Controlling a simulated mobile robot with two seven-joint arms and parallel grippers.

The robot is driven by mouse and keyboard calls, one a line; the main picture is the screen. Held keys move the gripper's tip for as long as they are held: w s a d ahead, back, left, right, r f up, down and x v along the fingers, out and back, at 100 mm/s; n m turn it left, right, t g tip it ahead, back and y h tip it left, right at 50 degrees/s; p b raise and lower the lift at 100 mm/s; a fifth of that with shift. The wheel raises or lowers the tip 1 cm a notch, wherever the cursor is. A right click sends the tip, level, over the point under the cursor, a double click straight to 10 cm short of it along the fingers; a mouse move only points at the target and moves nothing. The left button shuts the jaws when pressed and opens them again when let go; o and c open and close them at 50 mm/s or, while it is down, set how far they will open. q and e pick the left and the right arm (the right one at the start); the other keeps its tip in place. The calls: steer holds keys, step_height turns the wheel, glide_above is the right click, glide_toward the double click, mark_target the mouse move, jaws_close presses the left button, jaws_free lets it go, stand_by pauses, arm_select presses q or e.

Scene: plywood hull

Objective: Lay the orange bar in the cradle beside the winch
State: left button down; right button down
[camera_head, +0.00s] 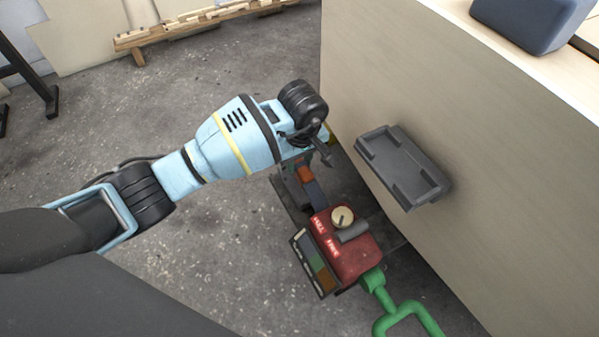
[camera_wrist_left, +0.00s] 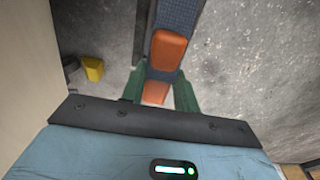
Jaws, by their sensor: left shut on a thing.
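My left gripper (camera_wrist_left: 158,90) is shut, its green fingers either side of an orange end of the orange bar (camera_wrist_left: 168,48). Orange sections show along a blue-grey strip, and I cannot tell if the strip is part of the bar. In the head view the orange (camera_head: 305,175) shows just below the gripper (camera_head: 299,157), which my wrist partly hides. The likely winch is the red box (camera_head: 350,258) with a pale knob and green handle, below the gripper. The dark grey cradle (camera_head: 432,178) is fixed on the plywood wall, right of the gripper, and looks empty. My right gripper is not in view.
The pale plywood wall (camera_head: 465,150) rises at the right, with a dark blue box (camera_head: 535,25) on its top. A wooden rail (camera_head: 200,25) lies at the back. A small yellow block (camera_wrist_left: 93,68) shows near the wall.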

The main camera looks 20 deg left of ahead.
mark_target(299, 173)
arm_select(q)
step_height(299, 173, down, 5)
steer(key=shift+f+b, duration=0.1)
steer(key=shift+b, duration=1)
steer(key=c, duration=1.1)
jaws_free()
steer(key=shift+o, duration=0.2)
